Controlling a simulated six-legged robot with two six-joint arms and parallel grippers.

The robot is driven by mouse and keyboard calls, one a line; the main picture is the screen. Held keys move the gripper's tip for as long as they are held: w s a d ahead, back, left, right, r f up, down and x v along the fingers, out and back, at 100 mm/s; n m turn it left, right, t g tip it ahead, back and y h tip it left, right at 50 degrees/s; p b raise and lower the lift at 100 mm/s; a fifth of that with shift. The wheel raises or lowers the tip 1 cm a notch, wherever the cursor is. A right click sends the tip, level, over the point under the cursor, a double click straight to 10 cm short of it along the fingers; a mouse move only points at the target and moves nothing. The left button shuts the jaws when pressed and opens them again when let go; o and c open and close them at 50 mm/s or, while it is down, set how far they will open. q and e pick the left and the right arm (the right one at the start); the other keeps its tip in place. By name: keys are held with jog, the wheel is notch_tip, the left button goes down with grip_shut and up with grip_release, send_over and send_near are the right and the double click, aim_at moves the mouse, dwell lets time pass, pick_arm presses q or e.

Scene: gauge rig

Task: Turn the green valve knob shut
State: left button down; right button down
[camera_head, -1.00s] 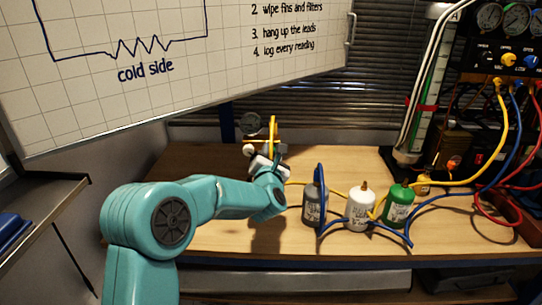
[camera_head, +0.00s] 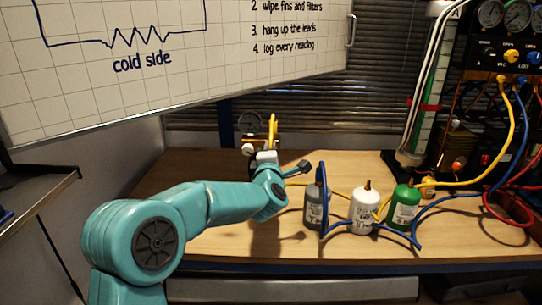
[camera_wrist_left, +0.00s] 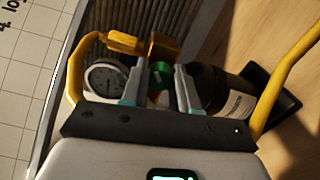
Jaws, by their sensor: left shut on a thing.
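The green valve knob (camera_wrist_left: 160,70) shows in the left wrist view, just below a brass fitting (camera_wrist_left: 164,46) and right of a round white-faced gauge (camera_wrist_left: 105,80). My left gripper (camera_wrist_left: 157,82) has its two grey fingertips on either side of the knob and is shut on it. The fingers hide part of the knob. In the head view my left arm reaches in from the left to the small rig (camera_head: 262,141) at the back of the bench, and my left gripper (camera_head: 266,158) is in front of it. The knob cannot be made out there. My right gripper is not in view.
Grey, white (camera_head: 364,209) and green (camera_head: 404,207) bottles stand right of my gripper, with blue and yellow hoses around them. A dark labelled cylinder (camera_wrist_left: 218,92) is close beside the right finger. A whiteboard (camera_head: 180,60) hangs at upper left. The wooden bench (camera_head: 225,240) is clear in front.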

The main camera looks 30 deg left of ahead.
pick_arm(q)
jog(key=shift+m+p, duration=0.4)
jog(key=shift+m, duration=3.1)
jog(key=c, duration=0.8)
grip_release()
jog(key=shift+c, duration=0.2)
jog(key=b+v, duration=0.1)
jog(key=v, duration=1.5)
